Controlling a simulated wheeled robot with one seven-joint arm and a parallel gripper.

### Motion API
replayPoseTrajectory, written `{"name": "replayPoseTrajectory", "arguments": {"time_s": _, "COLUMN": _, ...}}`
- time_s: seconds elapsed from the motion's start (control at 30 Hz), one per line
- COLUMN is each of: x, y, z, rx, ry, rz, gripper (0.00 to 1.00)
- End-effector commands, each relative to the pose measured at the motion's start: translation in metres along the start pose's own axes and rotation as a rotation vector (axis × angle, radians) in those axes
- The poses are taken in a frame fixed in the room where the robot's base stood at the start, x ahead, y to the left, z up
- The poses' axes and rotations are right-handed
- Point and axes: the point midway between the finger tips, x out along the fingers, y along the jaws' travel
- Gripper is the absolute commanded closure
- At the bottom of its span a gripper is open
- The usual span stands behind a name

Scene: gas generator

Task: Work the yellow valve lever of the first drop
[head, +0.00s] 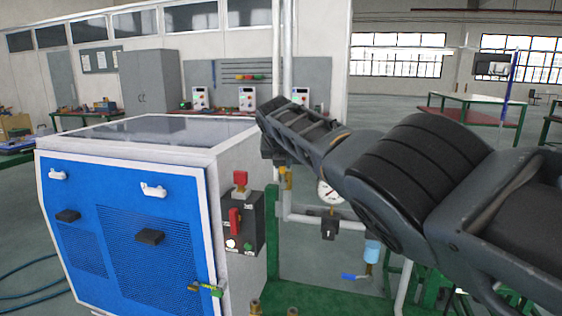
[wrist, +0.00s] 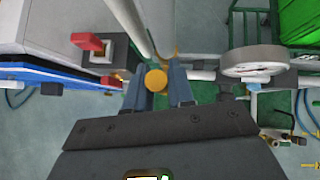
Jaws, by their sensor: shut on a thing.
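The yellow valve lever (wrist: 156,79) shows in the wrist view as a rounded yellow end between the two blue-grey fingers of my gripper (wrist: 157,73). The fingers are shut on it, one on each side. More yellow shows just beyond the fingertips, beside a grey vertical pipe. In the head view a small yellow part of the lever (head: 287,178) shows below the end of my arm, by the pipe. My arm hides most of the valve and the fingers there.
A blue and white generator cabinet (head: 130,230) stands at left, with a red-switch box (head: 240,225) on its side. A pressure gauge (head: 330,192) hangs on pipework right of the lever. A blue-handled valve (head: 355,277) sits lower. Pipes and a green frame crowd the area.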

Motion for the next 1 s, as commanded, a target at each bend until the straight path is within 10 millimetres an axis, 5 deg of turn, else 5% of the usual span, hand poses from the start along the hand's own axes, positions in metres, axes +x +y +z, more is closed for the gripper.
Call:
{"name": "replayPoseTrajectory", "arguments": {"time_s": 0.1, "x": 0.001, "y": 0.002, "z": -0.003, "rx": -0.001, "ry": 0.003, "rz": 0.002, "gripper": 1.0}}
{"name": "replayPoseTrajectory", "arguments": {"time_s": 0.13, "x": 0.001, "y": 0.002, "z": -0.003, "rx": -0.001, "ry": 0.003, "rz": 0.003, "gripper": 0.75}}
{"name": "replayPoseTrajectory", "arguments": {"time_s": 0.33, "x": 0.001, "y": 0.002, "z": -0.002, "rx": 0.0, "ry": 0.003, "rz": 0.002, "gripper": 0.56}}
{"name": "replayPoseTrajectory", "arguments": {"time_s": 1.0, "x": -0.017, "y": 0.001, "z": 0.001, "rx": 0.0, "ry": 0.0, "rz": 0.004, "gripper": 0.56}}
